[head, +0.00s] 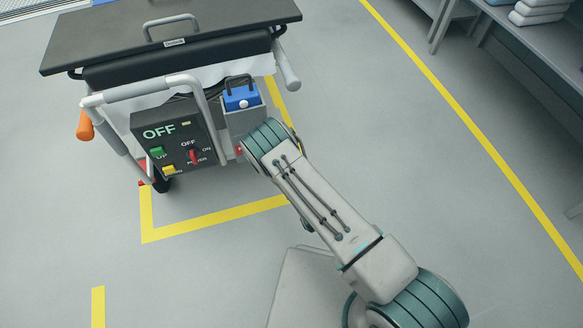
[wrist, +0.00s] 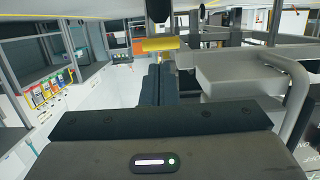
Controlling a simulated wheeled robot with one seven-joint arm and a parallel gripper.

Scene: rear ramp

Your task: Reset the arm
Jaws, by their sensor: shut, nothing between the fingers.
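My arm (head: 322,205) reaches from the lower right up to the right side of a wheeled cart's control box in the head view. Its far end hides my gripper there. In the wrist view my gripper (wrist: 159,70) shows as two dark fingers lying together, shut and empty, beyond the dark housing with a small lit strip. The fingers point out into the room, with no object between them. I cannot tell how close they are to the cart.
The cart has a dark lid (head: 110,40), a grey tube handle (head: 140,92), a panel reading OFF (head: 159,131) and a blue battery-like block (head: 242,97). Yellow floor lines (head: 210,217) run around it. A shelf bench (head: 530,55) stands right. Open floor lies between.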

